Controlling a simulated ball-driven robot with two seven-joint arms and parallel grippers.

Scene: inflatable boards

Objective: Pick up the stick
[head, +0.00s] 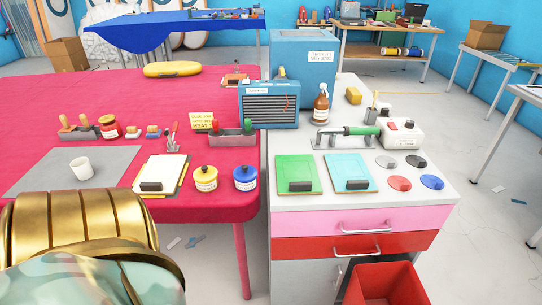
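No plain loose stick stands out in the head view. A green-handled tool (352,132) with a metal nozzle lies on a grey stand on the white worktop. A thin upright stick-like item (375,98) pokes out of a small grey holder (371,116) behind it; it is too small to tell what it is. Neither of my grippers shows in the view. A large gold and camouflage-patterned part fills the bottom left corner and hides the near edge of the red table.
The red table (120,115) holds a cup (81,168), clipboard (161,174) and paint jars (205,178). The white worktop (425,193) holds green and cyan boards (299,174), several discs, a white canister (402,135) and brown spray bottle (321,105). A red bin (385,284) stands in front.

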